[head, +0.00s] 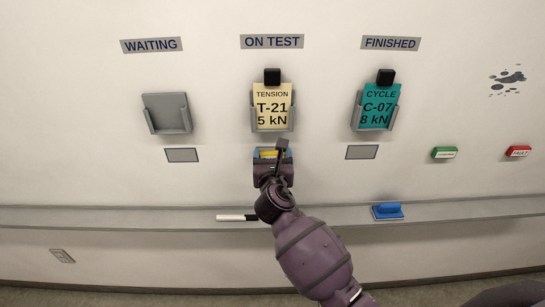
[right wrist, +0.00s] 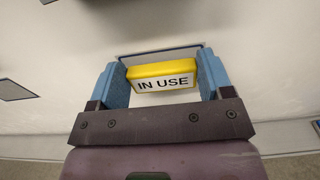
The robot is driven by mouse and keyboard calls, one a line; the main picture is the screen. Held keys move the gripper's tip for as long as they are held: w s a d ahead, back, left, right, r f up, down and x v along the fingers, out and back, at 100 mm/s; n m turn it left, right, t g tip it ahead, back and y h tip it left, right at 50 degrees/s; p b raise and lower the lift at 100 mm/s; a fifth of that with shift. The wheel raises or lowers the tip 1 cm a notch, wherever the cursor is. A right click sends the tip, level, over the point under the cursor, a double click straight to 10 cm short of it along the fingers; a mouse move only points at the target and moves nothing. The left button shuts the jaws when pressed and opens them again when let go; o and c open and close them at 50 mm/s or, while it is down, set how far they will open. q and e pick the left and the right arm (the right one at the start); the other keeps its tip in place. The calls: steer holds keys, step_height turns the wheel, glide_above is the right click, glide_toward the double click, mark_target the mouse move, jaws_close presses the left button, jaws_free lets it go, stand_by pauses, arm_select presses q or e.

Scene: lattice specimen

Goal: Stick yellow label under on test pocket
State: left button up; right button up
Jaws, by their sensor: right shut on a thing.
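My right gripper (head: 272,155) is in front of the wall just below the ON TEST pocket. It is shut on a yellow label (head: 268,154). In the right wrist view the label (right wrist: 162,70), with IN USE on a white face, sits between the two blue fingers. A dark-edged plate (right wrist: 190,50) shows behind the label; I cannot tell whether they touch. The ON TEST pocket (head: 272,126) holds a cream card (head: 272,108) reading TENSION T-21 5 kN, with a black block on top. My left gripper is not in view.
The WAITING pocket (head: 168,114) is empty. The FINISHED pocket (head: 359,115) holds a teal card (head: 380,104). Grey plates sit under both. A ledge (head: 160,217) below carries a marker (head: 237,217) and blue eraser (head: 388,210). Green (head: 444,153) and red (head: 518,151) labels are at right.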

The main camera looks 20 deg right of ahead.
mark_target(273, 154)
steer(key=shift+w+d+r, duration=0.1)
steer(key=shift+w, duration=0.1)
stand_by(0.6)
steer(key=o, duration=0.9)
steer(key=shift+w, duration=0.1)
steer(key=shift+p+v, duration=0.75)
steer(key=shift+v, duration=0.65)
steer(key=shift+p+v, duration=0.35)
steer(key=shift+v, duration=0.8)
